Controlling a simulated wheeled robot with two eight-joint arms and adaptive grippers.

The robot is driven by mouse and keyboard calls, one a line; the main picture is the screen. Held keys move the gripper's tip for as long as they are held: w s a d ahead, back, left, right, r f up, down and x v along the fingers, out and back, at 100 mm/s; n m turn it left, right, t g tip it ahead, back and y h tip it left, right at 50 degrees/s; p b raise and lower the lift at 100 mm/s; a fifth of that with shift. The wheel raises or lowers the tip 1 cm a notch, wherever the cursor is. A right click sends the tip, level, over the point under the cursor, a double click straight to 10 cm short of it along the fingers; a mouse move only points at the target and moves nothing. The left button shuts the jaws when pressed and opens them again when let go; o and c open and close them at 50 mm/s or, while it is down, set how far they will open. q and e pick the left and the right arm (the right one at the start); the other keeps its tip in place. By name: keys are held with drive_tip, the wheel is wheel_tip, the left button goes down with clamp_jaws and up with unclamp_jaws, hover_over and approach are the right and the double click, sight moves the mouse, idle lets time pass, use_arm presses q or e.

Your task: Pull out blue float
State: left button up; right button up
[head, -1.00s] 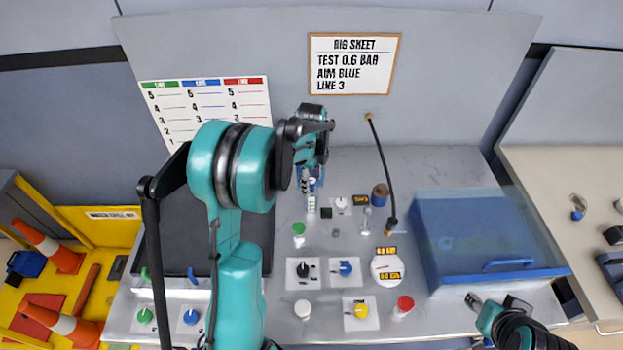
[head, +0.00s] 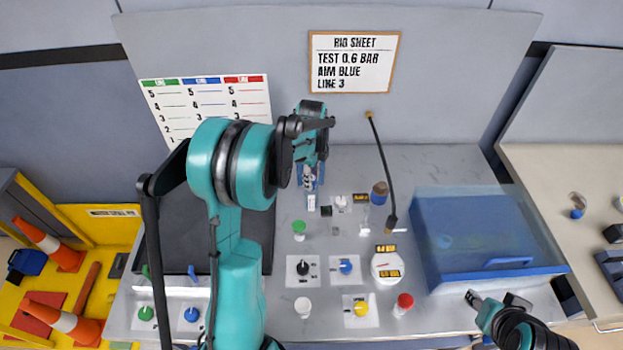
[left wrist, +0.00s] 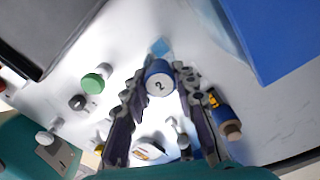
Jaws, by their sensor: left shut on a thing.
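My left gripper (head: 310,178) is over the back middle of the bench, with its fingers pointing down. In the left wrist view, its fingers (left wrist: 160,88) are closed on both sides of the blue float (left wrist: 150,72), a blue round piece with a white top marked 2. In the head view the float is mostly hidden by the fingers, and I cannot tell how far it stands out of its seat. My right gripper (head: 494,300) is at the lower right, apart from the bench's things; its fingers look spread and empty.
A blue lidded box (head: 475,235) stands on the right of the bench. A black hose (head: 380,165) hangs behind the gauge (head: 386,268). Knobs and coloured caps, such as the green cap (head: 299,227), crowd the middle. A dark panel (head: 165,240) lies left.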

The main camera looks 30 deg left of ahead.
use_arm(q)
drive_tip(key=shift+r, duration=0.15)
drive_tip(key=shift+r+p, duration=1.65)
drive_tip(key=shift+r, duration=0.8)
